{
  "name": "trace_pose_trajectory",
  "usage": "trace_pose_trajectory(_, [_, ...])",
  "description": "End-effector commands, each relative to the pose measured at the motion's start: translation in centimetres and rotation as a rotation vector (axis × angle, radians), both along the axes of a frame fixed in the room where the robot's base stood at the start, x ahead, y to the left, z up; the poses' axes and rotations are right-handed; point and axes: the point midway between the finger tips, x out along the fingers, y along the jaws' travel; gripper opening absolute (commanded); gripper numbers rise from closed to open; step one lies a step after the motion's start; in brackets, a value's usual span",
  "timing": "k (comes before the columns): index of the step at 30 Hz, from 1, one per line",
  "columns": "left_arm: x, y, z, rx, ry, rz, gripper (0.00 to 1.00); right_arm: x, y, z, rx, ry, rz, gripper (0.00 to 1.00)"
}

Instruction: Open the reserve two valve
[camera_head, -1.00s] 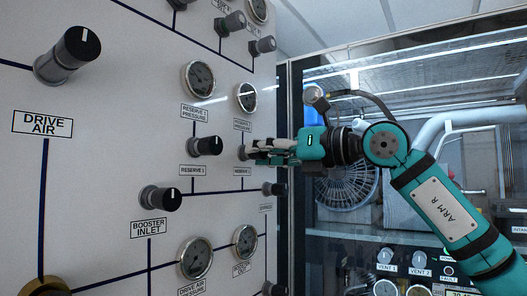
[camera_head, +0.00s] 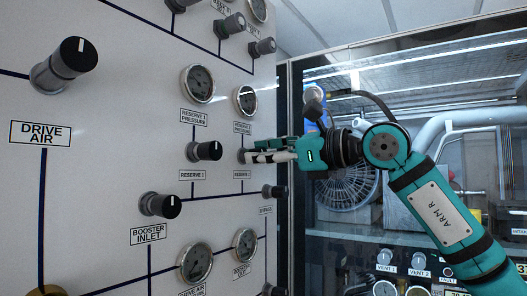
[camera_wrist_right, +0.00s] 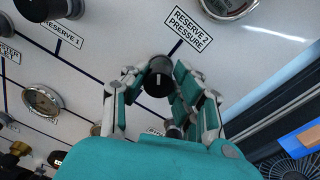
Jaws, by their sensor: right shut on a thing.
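The reserve two valve is a black round knob (camera_wrist_right: 158,82) with a white mark on its face, just below the RESERVE 2 PRESSURE label (camera_wrist_right: 187,29) in the right wrist view. My right gripper (camera_wrist_right: 158,88) is shut on it, with fingers on both sides. In the head view the gripper (camera_head: 250,156) reaches the panel from the right, under the reserve two pressure gauge (camera_head: 246,99). The fingers hide most of the knob there. My left gripper is not in view.
The reserve one knob (camera_head: 205,151) sits just left of my right fingers. The bypass knob (camera_head: 274,191) is close below them. The booster inlet knob (camera_head: 161,203) and drive air knob (camera_head: 64,63) are further left. A glass-fronted cabinet with a fan (camera_head: 347,185) stands right.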

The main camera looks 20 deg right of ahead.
Motion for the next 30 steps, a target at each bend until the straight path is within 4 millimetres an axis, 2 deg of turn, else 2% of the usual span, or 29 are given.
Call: trace_pose_trajectory(30, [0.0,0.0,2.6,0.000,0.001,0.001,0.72,0.0,0.2,-0.5,-0.766,-0.585,0.005,0.00])
